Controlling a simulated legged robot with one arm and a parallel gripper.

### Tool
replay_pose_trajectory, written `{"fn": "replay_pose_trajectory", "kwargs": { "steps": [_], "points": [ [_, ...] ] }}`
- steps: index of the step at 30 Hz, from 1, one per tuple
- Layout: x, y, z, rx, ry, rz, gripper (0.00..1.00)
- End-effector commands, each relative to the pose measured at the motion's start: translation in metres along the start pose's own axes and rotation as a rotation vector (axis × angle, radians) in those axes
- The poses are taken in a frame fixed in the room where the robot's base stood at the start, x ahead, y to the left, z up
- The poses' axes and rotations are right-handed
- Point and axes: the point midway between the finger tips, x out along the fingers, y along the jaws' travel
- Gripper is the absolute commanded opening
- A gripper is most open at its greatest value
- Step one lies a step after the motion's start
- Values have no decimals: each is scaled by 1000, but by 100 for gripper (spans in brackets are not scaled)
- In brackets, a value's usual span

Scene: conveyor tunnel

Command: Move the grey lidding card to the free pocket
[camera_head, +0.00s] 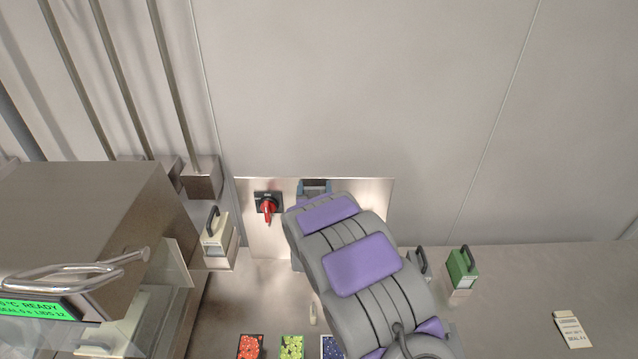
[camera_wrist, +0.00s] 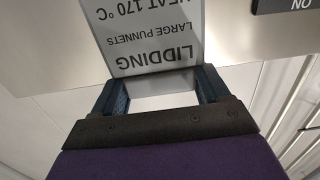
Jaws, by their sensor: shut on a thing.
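In the wrist view, the grey lidding card (camera_wrist: 150,35) fills the top middle, its printed text upside down. My gripper (camera_wrist: 160,86) is shut on the card's near end, with one dark blue finger at each side. A steel panel lies behind the card; I cannot tell whether the card touches it. In the head view, my gripper (camera_head: 314,187) is at the upper middle of the steel panel, mostly hidden by my arm. The card cannot be made out there. I cannot identify the free pocket in either view.
The steel panel (camera_head: 350,190) carries a red rotary switch (camera_head: 267,209) left of my gripper. A cream handled block (camera_head: 217,243) stands left, a green one (camera_head: 462,268) right. A steel machine (camera_head: 90,220) fills the left. A white tag (camera_head: 572,330) lies on the right counter.

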Motion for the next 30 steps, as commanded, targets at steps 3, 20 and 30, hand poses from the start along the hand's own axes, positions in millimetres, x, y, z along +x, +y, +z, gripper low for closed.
{"fn": "replay_pose_trajectory", "kwargs": {
  "steps": [3,20,30],
  "points": [
    [1,5,12,3,-1,3,12],
    [1,-1,18,-1,2,1,12],
    [1,-2,19,0,4,1,12]
  ]
}}
